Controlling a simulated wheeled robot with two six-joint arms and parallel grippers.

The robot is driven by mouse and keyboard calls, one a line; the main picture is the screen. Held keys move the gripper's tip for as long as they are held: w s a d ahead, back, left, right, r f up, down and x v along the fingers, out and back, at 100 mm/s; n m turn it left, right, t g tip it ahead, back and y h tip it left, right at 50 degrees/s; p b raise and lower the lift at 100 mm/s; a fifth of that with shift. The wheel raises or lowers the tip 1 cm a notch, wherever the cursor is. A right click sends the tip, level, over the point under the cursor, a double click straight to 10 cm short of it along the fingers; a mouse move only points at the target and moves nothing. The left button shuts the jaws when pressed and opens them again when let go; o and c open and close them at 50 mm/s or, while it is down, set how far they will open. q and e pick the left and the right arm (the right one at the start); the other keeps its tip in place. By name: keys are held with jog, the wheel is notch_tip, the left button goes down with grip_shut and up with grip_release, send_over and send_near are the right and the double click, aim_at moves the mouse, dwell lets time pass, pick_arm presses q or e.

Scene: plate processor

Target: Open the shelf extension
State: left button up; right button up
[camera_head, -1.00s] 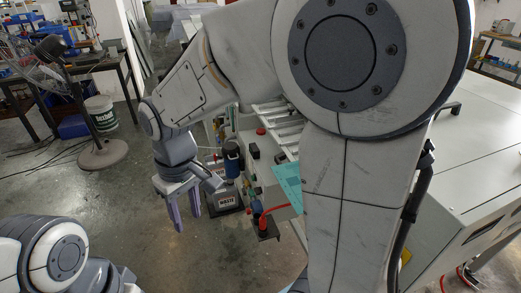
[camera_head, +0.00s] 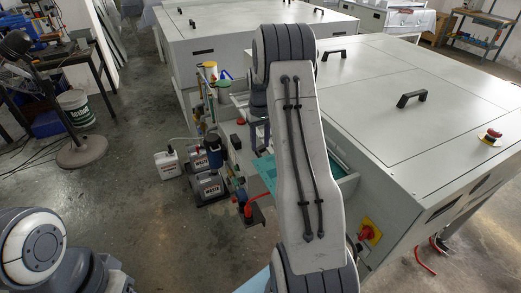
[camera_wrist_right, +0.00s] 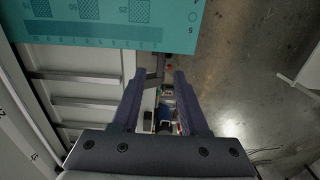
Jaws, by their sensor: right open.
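The shelf extension seems to be the pale slatted rack (camera_wrist_right: 85,103) at the machine's front, on the left of the right wrist view. In the head view my right arm hides most of it. A dark bracket-like handle (camera_wrist_right: 155,73) shows beyond and between the fingertips in the wrist view; I cannot tell whether they touch it. My right gripper (camera_head: 258,148) is open and points down beside the machine front; it also shows in the wrist view (camera_wrist_right: 159,78). My left arm is at the lower left of the head view, its gripper out of the picture.
A teal printed plate (camera_wrist_right: 110,25) lies close to the fingers. The grey machine (camera_head: 440,110) has a red knob (camera_head: 367,233) and a red stop button (camera_head: 490,136). Waste canisters (camera_head: 207,184) stand on the floor to the left. Open floor lies in front of them.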

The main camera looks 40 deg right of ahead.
aim_at(260, 154)
jog(key=shift+f+p, duration=0.3)
jog(key=shift+f, duration=1.95)
grip_shut()
jog(key=shift+r, duration=0.1)
